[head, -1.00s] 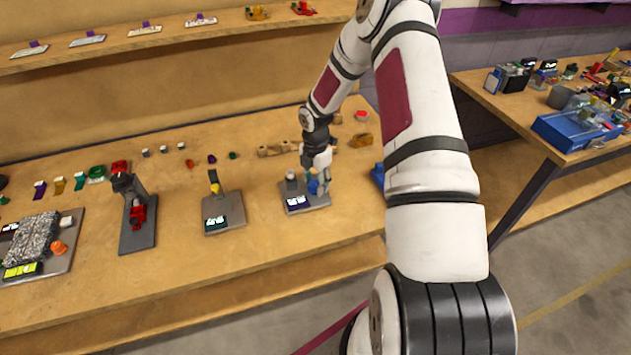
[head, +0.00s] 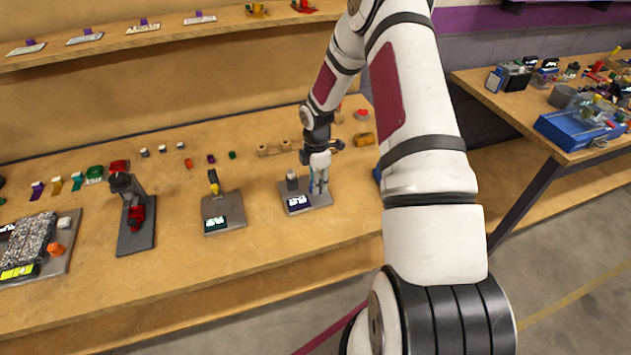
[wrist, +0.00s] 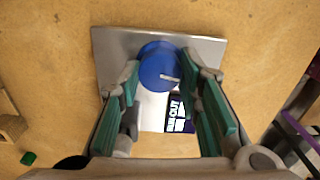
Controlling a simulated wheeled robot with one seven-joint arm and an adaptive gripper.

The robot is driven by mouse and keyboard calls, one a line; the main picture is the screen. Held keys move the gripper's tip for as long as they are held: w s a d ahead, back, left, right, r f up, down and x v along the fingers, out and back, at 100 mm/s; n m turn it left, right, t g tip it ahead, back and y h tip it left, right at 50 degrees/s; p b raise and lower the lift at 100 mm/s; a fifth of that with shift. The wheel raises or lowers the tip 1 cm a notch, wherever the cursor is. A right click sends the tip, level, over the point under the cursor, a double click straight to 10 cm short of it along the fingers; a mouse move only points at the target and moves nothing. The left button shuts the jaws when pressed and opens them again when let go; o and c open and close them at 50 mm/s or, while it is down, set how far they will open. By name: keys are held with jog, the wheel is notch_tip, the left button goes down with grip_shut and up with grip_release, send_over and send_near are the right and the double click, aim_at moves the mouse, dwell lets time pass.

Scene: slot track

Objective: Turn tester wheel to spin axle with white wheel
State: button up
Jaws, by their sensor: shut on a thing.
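The tester stands on a grey plate (head: 315,207) on the bench, with a small lit display (head: 298,202) at its front left and a grey post (head: 292,181) beside my gripper. My gripper (head: 318,184) points down over the right part of this plate. In the wrist view, the round blue tester wheel (wrist: 153,62) with a pale mark on its face sits between the green-lined fingertips (wrist: 162,76). My gripper is shut on it. In the wrist view the display (wrist: 178,116) is partly hidden by a finger. I cannot make out the axle or a white wheel.
Small coloured parts and a wooden block (head: 272,149) lie behind. A second table (head: 470,82) is at right. Bare bench lies in front.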

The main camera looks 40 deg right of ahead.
jog(key=m+b, duration=0.1)
jog(key=m, duration=0.6)
jog(key=m+b, duration=0.1)
jog(key=m, duration=0.3)
jog(key=m+b, duration=0.1)
jog(key=m, duration=0.3)
jog(key=shift+w+m, duration=0.1)
jog(key=shift+m, duration=0.2)
jog(key=m+b, duration=0.1)
jog(key=m, duration=0.2)
jog(key=shift+m, duration=0.3)
jog(key=m+b, duration=0.1)
jog(key=m, duration=0.2)
jog(key=shift+m+b, duration=0.3)
jog(key=m+b, duration=0.1)
jog(key=m, duration=0.5)
jog(key=shift+d+b, duration=0.1)
jog(key=shift+b, duration=0.3)
